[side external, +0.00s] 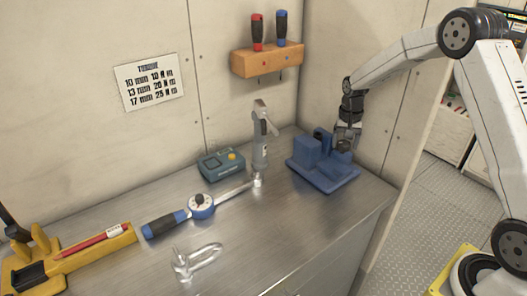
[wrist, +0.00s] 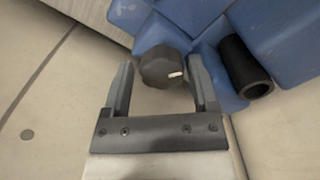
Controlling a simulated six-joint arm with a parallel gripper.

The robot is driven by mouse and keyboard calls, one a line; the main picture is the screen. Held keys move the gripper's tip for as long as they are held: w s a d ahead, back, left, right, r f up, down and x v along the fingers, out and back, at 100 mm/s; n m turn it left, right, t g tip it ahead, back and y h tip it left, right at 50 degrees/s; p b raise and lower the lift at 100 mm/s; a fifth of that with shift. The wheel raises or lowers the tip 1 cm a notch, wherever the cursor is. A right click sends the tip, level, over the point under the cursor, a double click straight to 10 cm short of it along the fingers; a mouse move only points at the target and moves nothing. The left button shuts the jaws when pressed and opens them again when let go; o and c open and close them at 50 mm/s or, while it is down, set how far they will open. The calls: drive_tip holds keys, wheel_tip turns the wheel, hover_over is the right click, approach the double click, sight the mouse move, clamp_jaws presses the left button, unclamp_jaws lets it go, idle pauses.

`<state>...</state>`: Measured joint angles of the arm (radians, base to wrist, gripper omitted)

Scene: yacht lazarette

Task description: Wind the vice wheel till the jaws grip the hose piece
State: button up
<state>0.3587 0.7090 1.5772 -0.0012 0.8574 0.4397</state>
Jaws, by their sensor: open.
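The blue vice (side external: 322,172) stands at the right end of the steel bench, and its blocks fill the top of the wrist view (wrist: 200,20). Its dark knob-like wheel (wrist: 165,67) carries a white mark at its right side. The black hose piece (wrist: 246,68) is a hollow tube lying by the blue blocks, right of the wheel. I cannot tell whether the jaws touch it. My gripper (wrist: 163,85) is open, with one finger on each side of the wheel and a visible gap at each side. In the side view my gripper (side external: 347,137) is at the vice's right end.
A grey tap-like fitting (side external: 261,140), a teal box (side external: 221,164) and a torque wrench (side external: 200,206) are left of the vice. A wooden screwdriver rack (side external: 266,61) hangs above. The front right bench top is clear.

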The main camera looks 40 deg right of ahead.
sight(346, 143)
drive_tip(key=shift+w+a+n, duration=0.1)
drive_tip(key=shift+w+n, duration=0.05)
drive_tip(key=shift+n, duration=0.15)
drive_tip(key=shift+n, duration=1.4)
drive_tip(key=n, duration=0.8)
drive_tip(key=shift+d+n, duration=0.25)
drive_tip(key=shift+n, duration=0.15)
drive_tip(key=shift+r, duration=0.3)
wheel_tip(346, 143, up, 7)
drive_tip(key=shift+r, duration=0.1)
drive_tip(key=s+a+f+m+t, duration=0.1)
drive_tip(key=s+a+f, duration=0.1)
drive_tip(key=s+a, duration=0.7)
drive_tip(key=s+a+f+m+t, duration=0.1)
drive_tip(key=s+a+f+m, duration=0.1)
drive_tip(key=s+a, duration=0.7)
drive_tip(key=shift+s+f+t, duration=0.3)
drive_tip(key=shift+s+f, duration=0.05)
drive_tip(key=shift+s, duration=0.4)
